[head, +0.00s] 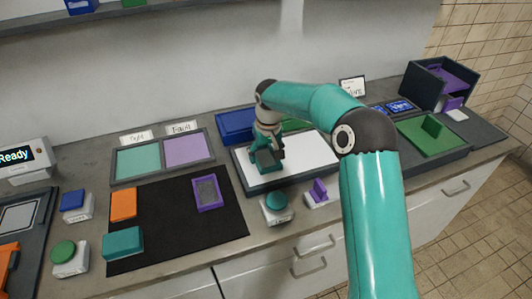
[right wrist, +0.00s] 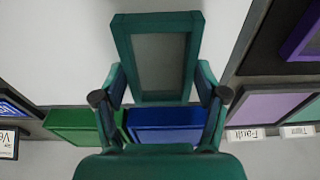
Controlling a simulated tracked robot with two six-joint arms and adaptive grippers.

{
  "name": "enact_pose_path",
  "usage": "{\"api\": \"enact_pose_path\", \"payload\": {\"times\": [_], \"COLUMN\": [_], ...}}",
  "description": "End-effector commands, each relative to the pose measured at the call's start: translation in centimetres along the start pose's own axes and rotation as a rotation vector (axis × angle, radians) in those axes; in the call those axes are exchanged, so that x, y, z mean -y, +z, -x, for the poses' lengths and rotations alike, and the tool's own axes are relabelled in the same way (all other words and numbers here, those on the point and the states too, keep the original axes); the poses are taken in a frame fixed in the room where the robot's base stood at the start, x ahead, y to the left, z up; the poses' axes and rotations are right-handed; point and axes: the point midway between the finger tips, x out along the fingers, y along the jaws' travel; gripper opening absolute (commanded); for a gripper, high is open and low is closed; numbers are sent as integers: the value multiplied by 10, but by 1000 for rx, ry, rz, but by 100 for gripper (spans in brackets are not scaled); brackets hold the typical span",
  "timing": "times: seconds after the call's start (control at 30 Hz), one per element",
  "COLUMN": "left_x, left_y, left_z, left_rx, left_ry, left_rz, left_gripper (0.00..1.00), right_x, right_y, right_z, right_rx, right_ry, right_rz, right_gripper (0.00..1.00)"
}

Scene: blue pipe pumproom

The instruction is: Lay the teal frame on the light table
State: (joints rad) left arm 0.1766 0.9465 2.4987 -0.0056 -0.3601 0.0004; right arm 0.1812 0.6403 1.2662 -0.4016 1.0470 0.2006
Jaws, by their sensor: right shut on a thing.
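The teal frame (right wrist: 122,52) is a rectangular border around a grey middle. My right gripper (right wrist: 160,80) is shut on it, with one finger at each side. In the head view the right gripper (head: 267,150) is over the left part of the light table (head: 312,152), a white panel with a dark edge. The teal frame (head: 262,161) shows there small and dark, partly hidden by the gripper. I cannot tell whether it touches the white panel. My left gripper is not in view.
A blue bin (head: 234,126) and a green bin (head: 294,125) stand behind the light table. A teal button (head: 277,201) and a purple piece (head: 319,190) stand in front. A black mat (head: 170,225) at left holds a purple frame (head: 207,179) and blocks.

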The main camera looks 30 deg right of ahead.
Motion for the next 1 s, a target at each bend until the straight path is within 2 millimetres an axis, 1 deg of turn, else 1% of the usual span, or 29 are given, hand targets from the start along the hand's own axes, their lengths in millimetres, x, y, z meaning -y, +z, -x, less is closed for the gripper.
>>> {"api": "enact_pose_path", "payload": {"times": [0.1,0.13,0.27,0.3,0.57,0.73,0.87,1.0], "left_x": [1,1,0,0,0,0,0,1], "left_y": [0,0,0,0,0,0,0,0], "left_z": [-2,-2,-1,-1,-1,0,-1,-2], "left_rx": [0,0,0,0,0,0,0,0], "left_ry": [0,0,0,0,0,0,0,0], "left_rz": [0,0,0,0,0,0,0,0], "left_gripper": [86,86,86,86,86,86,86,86], "right_x": [0,0,0,0,1,1,1,1], "right_y": [0,0,0,0,0,-1,-1,-2], "right_z": [-2,-3,-2,-2,-2,4,20,47], "right_rx": [0,0,0,0,0,-2,-3,-5], "right_ry": [0,0,0,0,0,-1,-1,-1], "right_rz": [0,0,1,1,1,1,1,2], "right_gripper": [36,74,96,97,97,97,97,97]}}
